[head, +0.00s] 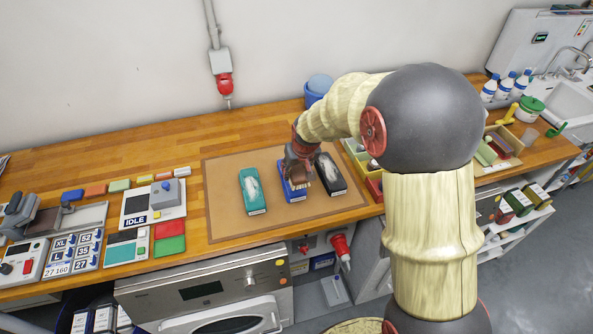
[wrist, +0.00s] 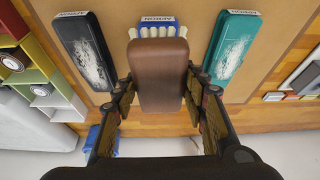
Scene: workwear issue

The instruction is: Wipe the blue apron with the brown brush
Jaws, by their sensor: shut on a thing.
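The blue apron (head: 292,195) is a folded pack lying on the tan mat between a teal and a black apron. In the wrist view its labelled end (wrist: 158,19) shows past the brush; the rest is mostly hidden. My gripper (head: 299,163) is right over the blue apron, pointing down. In the wrist view my gripper (wrist: 160,86) has its fingers on both sides of the brown brush (wrist: 160,72) and is shut on it. Pale bristle-like tufts show at the brush's far edge. I cannot tell whether they touch the apron.
The teal apron (head: 252,191) and the black apron (head: 330,174), both with whitish patches, lie close on either side. The tan mat (head: 228,222) is bare at its front and left. Devices and coloured blocks stand at left; open bins (head: 360,158) at right.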

